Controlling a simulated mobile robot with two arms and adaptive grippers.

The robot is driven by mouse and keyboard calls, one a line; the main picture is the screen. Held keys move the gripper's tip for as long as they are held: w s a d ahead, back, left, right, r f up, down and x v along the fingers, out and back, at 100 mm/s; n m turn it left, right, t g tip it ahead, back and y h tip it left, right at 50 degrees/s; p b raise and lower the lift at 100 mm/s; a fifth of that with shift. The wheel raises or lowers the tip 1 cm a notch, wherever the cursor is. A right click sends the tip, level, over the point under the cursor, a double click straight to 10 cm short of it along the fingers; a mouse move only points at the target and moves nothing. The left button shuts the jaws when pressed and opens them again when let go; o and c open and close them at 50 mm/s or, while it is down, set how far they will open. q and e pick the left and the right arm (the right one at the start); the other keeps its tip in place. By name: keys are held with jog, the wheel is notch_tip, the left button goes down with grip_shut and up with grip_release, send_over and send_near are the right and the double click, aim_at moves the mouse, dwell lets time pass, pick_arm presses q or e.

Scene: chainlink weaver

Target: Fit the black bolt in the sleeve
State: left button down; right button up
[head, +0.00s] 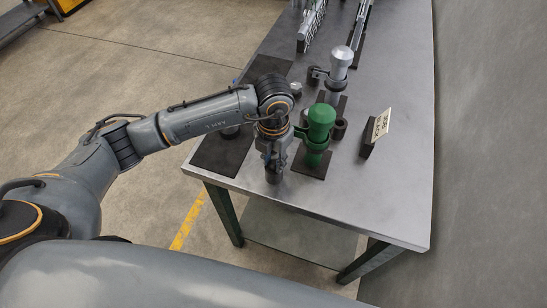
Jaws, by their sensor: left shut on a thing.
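My left gripper (272,172) points down over the front left part of the table, just left of the green-topped piece. It is shut on a small dark piece that looks like the black bolt, mostly hidden by the fingers. I cannot tell whether this piece touches the table. I cannot make out the sleeve for certain; a short dark cylinder (338,128) stands behind and right of the green-topped piece, and another dark round part (230,131) shows partly behind my left arm. My right gripper is not in view.
A green round-topped piece (320,122) stands in a holder on a black base, close right of the gripper. A grey one (341,62) stands behind it. A small sign (381,125) is at the right. A dark mat (222,153) lies at left. The table's (385,205) front right is clear.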

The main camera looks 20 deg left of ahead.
pick_arm(q)
jog(key=c, duration=1)
grip_release()
notch_tip(320, 180, up, 12)
